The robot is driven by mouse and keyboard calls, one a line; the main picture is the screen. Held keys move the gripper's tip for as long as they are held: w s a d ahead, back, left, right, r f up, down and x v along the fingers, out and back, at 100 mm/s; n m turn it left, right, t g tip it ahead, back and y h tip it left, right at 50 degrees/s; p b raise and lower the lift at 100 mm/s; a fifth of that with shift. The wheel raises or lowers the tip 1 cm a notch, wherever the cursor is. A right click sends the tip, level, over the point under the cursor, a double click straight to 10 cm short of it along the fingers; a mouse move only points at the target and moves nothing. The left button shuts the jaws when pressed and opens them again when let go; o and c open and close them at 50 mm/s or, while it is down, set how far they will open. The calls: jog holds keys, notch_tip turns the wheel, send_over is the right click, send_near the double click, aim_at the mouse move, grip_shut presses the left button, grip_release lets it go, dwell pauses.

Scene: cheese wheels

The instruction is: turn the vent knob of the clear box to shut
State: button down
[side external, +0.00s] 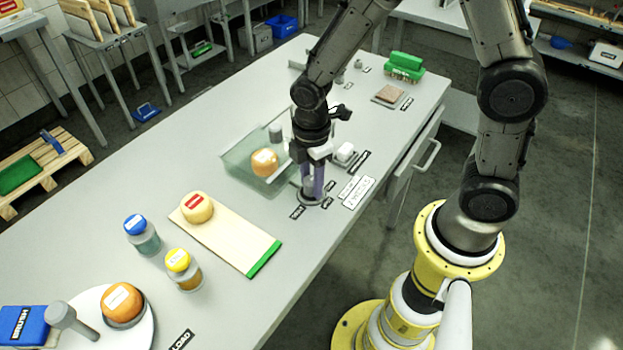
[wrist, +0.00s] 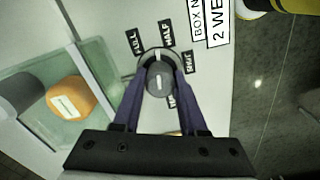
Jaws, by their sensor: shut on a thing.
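The vent knob (wrist: 158,80) is a dark grey round knob on a pale ring, with a white line on its top. In the wrist view the line runs up the picture, roughly towards the gap between the FULL label (wrist: 134,42) and the HALF label (wrist: 167,33). Two more labels sit at its right and below, partly hidden or hard to read. My gripper (wrist: 160,88) is shut on the knob, one purple finger on each side; it also shows in the side view (side external: 313,190). The clear box (side external: 236,160) stands just left of it, with an orange cheese wheel (side external: 264,162) inside.
A grey cylinder (side external: 275,133) stands by the cheese in the box. A small white block (side external: 345,153) lies right of my gripper. A board (side external: 232,240) with a cheese wheel (side external: 196,207) and two jars (side external: 183,270) are nearer the camera. The table edge is close on the right.

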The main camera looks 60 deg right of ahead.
jog(key=shift+m, duration=0.4)
jog(key=m, duration=0.7)
jog(key=shift+m, duration=0.3)
jog(key=m, duration=0.4)
jog(key=shift+r+m, duration=0.1)
jog(key=shift+m, duration=1.7)
jog(key=shift+c, duration=2.2)
grip_release()
